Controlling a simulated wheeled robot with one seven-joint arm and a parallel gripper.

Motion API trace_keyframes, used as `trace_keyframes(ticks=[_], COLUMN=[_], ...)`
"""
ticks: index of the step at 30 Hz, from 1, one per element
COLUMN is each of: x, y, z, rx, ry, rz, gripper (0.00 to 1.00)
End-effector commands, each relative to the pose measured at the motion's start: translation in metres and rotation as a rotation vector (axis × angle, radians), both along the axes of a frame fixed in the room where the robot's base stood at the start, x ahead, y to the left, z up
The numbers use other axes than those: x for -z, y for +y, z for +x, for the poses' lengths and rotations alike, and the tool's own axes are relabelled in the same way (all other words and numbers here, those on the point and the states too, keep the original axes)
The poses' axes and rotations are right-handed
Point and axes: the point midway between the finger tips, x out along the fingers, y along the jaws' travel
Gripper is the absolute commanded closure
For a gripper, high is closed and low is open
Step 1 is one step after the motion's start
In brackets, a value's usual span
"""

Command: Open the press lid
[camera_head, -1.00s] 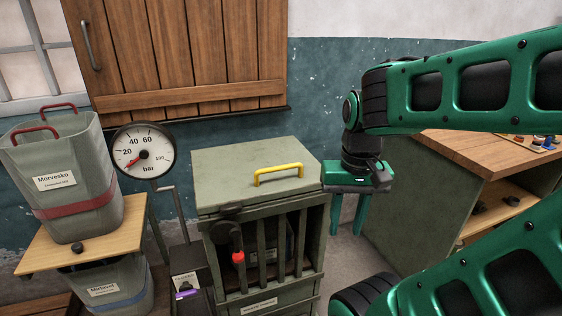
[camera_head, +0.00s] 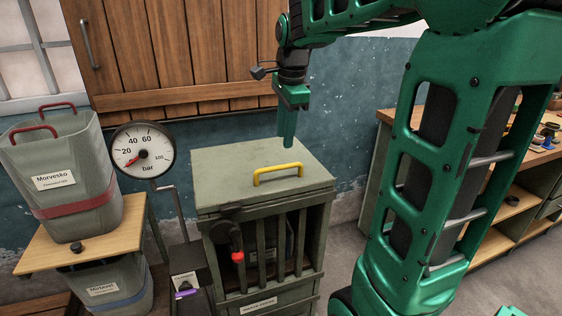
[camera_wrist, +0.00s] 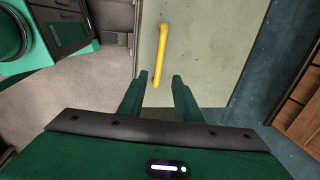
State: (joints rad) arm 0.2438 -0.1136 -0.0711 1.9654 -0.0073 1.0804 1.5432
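The press is a grey-green slatted cabinet with a flat lid (camera_head: 232,168) lying shut on top. A yellow handle (camera_head: 278,170) stands on the lid toward its front right. My gripper (camera_head: 289,142) points down above the lid, behind the handle in the head view. In the wrist view the lid (camera_wrist: 215,50) fills the upper middle. The yellow handle (camera_wrist: 160,52) runs upward from near the gap between my two fingers (camera_wrist: 160,88). The fingers are apart with nothing between them. In the head view the fingers overlap, so their gap does not show.
A pressure gauge (camera_head: 142,150) and a red-tipped lever (camera_head: 237,256) stand at the press's left front. Grey bins (camera_head: 75,195) on a wooden stand are farther left. A wooden shutter (camera_head: 180,50) hangs behind. A workbench (camera_head: 530,165) stands at right.

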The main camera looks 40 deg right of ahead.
Motion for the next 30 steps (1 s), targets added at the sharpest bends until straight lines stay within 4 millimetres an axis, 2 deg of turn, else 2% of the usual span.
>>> trace_keyframes(ticks=[9, 15, 21, 30], x=[0.053, 0.082, 0.096, 0.098], y=[-0.003, -0.005, -0.005, -0.006], z=[0.008, 0.014, 0.017, 0.018], rx=[-0.001, -0.002, -0.002, -0.002], ry=[0.006, 0.004, 0.002, 0.001], rz=[0.001, 0.001, 0.000, 0.000], gripper=[0.69, 0.69, 0.69, 0.69])
